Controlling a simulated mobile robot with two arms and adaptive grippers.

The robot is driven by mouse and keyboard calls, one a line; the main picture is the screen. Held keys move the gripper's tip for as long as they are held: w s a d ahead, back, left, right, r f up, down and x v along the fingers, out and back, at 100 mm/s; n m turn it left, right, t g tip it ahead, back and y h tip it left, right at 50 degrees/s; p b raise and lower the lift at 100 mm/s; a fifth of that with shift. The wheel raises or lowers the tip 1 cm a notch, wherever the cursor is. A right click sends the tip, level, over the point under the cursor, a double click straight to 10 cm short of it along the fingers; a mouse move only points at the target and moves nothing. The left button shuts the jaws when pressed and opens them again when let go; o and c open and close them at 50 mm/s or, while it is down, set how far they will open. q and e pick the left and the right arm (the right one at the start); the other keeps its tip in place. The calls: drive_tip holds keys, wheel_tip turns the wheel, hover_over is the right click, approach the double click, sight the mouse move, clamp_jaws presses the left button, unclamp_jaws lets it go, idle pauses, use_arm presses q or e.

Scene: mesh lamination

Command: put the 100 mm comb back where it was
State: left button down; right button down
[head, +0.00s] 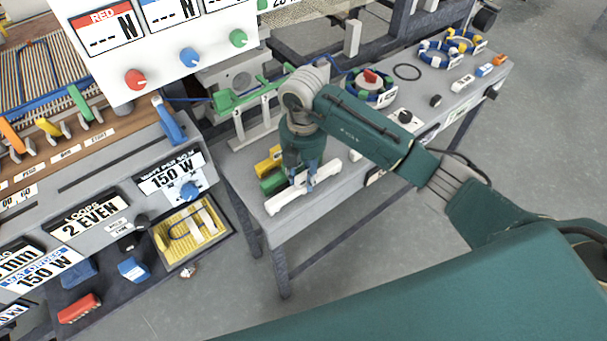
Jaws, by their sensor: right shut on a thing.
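My right gripper (302,178) points down over the near left part of the grey side table. It is shut on a long white comb (280,204), gripped near its middle. The comb lies level, close to the table's front edge. I cannot tell whether it touches the table top, and no size mark on it can be read. A green block (273,183) and a yellow block (266,165) sit just behind and left of it, partly hidden. My left gripper is out of view.
The grey side table (340,197) runs to the back right, holding a green stand (245,97), a round green-rimmed holder (385,97) and blue and yellow rings (437,54). The machine panel (95,212) and a yellow tray (205,243) stand at left.

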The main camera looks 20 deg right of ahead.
drive_tip(key=c, duration=1.4)
unclamp_jaws()
drive_tip(key=shift+f, duration=0.1)
drive_tip(key=shift+o, duration=0.2)
drive_tip(key=shift+r, duration=0.25)
drive_tip(key=shift+w+r, duration=0.1)
drive_tip(key=shift+r, duration=0.25)
wheel_tip(320, 180, up, 11)
drive_tip(key=b, duration=0.1)
